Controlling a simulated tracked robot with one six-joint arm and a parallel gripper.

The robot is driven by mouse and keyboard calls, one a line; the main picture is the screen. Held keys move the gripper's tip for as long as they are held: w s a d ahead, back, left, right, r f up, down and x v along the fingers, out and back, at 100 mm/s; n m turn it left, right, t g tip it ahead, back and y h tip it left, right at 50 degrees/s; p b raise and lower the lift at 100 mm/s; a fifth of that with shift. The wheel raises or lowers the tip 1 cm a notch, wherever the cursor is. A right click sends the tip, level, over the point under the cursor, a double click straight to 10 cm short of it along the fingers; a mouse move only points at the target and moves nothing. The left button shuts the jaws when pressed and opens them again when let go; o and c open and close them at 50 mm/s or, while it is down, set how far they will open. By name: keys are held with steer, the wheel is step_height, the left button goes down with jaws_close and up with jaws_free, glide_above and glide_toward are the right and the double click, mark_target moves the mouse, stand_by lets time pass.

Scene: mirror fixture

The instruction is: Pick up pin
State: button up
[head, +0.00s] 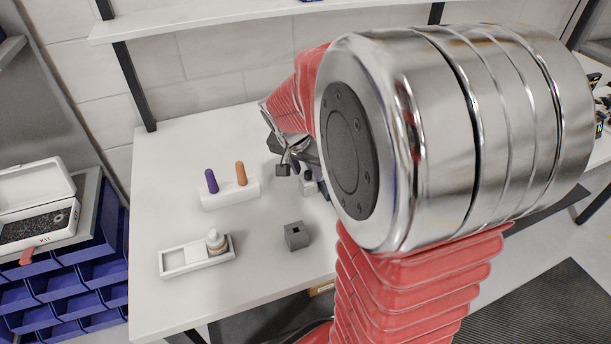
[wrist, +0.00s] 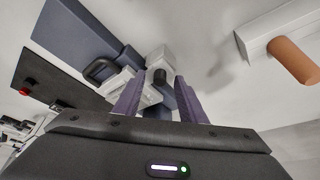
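A purple pin (head: 211,181) and an orange pin (head: 241,174) stand upright in a white block (head: 230,196) on the table. The orange pin (wrist: 293,60) also shows at the upper right of the wrist view. My gripper (wrist: 158,88) has its two fingers apart with nothing clearly held. Beyond the fingertips, in line with the gap, is a short dark round piece (wrist: 160,76) by a light grey block. In the head view my gripper (head: 291,165) is right of the white block, partly hidden by my arm.
A grey cube with a square hole (head: 297,236) stands near the table's front. A white tray (head: 180,262) holds a small bottle (head: 216,242). A dark blue-grey fixture (wrist: 85,45) lies beyond my gripper. Blue bins (head: 70,290) and an open white case (head: 38,215) are at left.

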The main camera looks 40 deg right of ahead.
steer(key=shift+c, duration=0.6)
jaws_close()
